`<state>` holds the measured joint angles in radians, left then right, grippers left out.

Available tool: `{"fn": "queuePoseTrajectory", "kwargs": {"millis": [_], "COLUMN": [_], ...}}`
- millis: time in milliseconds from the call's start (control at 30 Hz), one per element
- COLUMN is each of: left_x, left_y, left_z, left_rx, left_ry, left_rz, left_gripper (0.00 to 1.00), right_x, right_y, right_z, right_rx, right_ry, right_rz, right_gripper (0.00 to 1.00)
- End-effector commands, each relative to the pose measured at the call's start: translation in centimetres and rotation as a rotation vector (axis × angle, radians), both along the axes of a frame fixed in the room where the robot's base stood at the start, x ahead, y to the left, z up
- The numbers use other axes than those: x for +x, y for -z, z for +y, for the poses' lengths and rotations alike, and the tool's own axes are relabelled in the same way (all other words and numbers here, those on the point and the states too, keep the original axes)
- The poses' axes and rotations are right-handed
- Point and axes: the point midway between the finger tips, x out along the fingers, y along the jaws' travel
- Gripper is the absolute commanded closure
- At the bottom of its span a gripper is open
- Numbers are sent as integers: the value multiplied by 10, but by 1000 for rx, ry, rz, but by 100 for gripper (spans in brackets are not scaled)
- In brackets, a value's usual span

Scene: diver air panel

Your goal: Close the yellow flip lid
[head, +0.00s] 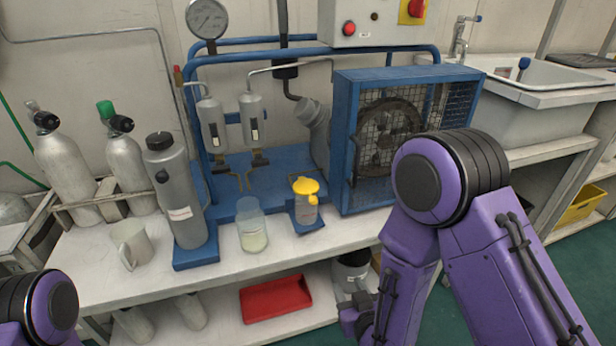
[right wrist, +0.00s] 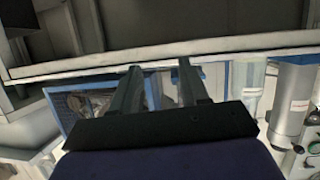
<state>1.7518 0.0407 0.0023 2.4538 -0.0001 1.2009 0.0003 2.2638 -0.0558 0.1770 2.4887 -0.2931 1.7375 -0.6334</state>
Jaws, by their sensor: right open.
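The yellow flip lid (head: 306,186) is on top of a small clear container (head: 306,211), which stands on a blue base at the front of the bench. The lid's exact angle is too small to tell. My right gripper (head: 352,318) is low in front of the bench, below and to the right of the container and apart from it. In the right wrist view my right gripper (right wrist: 158,70) shows two dark fingers spread apart with nothing between them. My left arm shows only at the lower left corner of the head view; its gripper is out of frame.
A clear cup (head: 251,232) stands just left of the container, and a grey bottle (head: 178,195) farther left. The blue fan cage (head: 345,150) stands behind to the right. A red tray (head: 275,298) lies on the lower shelf. The bench front edge (right wrist: 230,42) crosses the right wrist view.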

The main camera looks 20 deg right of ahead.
Motion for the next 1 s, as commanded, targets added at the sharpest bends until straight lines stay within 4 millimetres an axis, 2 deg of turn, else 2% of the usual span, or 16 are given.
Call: {"fn": "queuePoseTrajectory", "kwargs": {"millis": [33, 100, 200, 267, 367, 700, 833, 1000], "left_x": [0, 1, 1, 1, 1, 1, 1, 1], "left_y": [-26, -36, -41, -41, -39, -37, -37, -37], "left_z": [0, 1, 1, 1, 1, 1, 1, 1], "left_rx": [1, 2, 2, 2, 2, 2, 2, 2], "left_ry": [1, 1, 1, 1, 2, 1, 1, 1], "left_rz": [-1, 0, -1, -1, -1, -1, -1, -1], "left_gripper": [59, 59, 59, 59, 59, 59, 59, 59], "right_x": [15, 28, 35, 40, 53, 125, 139, 142], "right_y": [-61, -109, -147, -154, -154, -152, -152, -152], "right_z": [12, 25, 35, 38, 38, 40, 41, 41], "right_rx": [-37, -90, -134, -145, -149, -147, -148, -149], "right_ry": [-43, -87, -116, -122, -120, -119, -120, -121], "right_rz": [-110, -233, -337, -363, -370, -365, -364, -363], "right_gripper": [55, 55, 55, 55, 55, 55, 55, 55]}}
